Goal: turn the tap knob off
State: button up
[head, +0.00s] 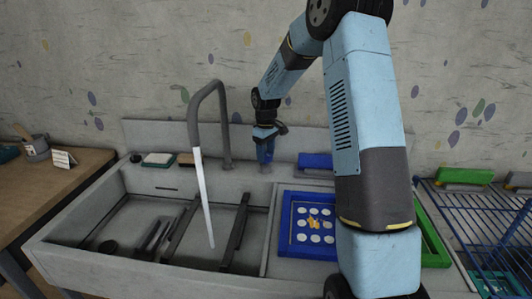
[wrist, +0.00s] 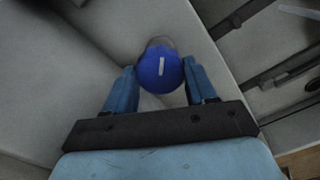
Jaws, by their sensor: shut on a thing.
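The tap knob (wrist: 160,70) is a round blue cap with a white line across its top, on a grey base. In the wrist view the line stands almost upright. My gripper (wrist: 160,82) is shut on the knob, with one blue finger on each side of it. In the head view my gripper (head: 266,152) points down at the back of the sink, right of the tap (head: 224,125), and largely hides the knob. A white stream of water (head: 203,197) runs from the tap's spout into the sink.
The grey sink (head: 75,243) holds dark rails and several small dark things. A blue-framed screen (head: 284,225) with white dots lies to its right. A sponge (head: 158,160) sits on the back ledge. A blue wire rack (head: 470,215) stands at the right.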

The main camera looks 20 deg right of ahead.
aim_at(266, 154)
jog(key=m, duration=0.4)
jog(key=shift+w+a+r+m, duration=0.1)
jog(key=shift+w+m, duration=0.05)
jog(key=shift+m, duration=0.15)
jog(key=m, duration=0.4)
jog(key=shift+m, duration=0.3)
jog(key=o, duration=1)
jog(key=shift+o, duration=0.2)
notch_tip(266, 154, up, 14)
jog(key=shift+f, duration=0.25)
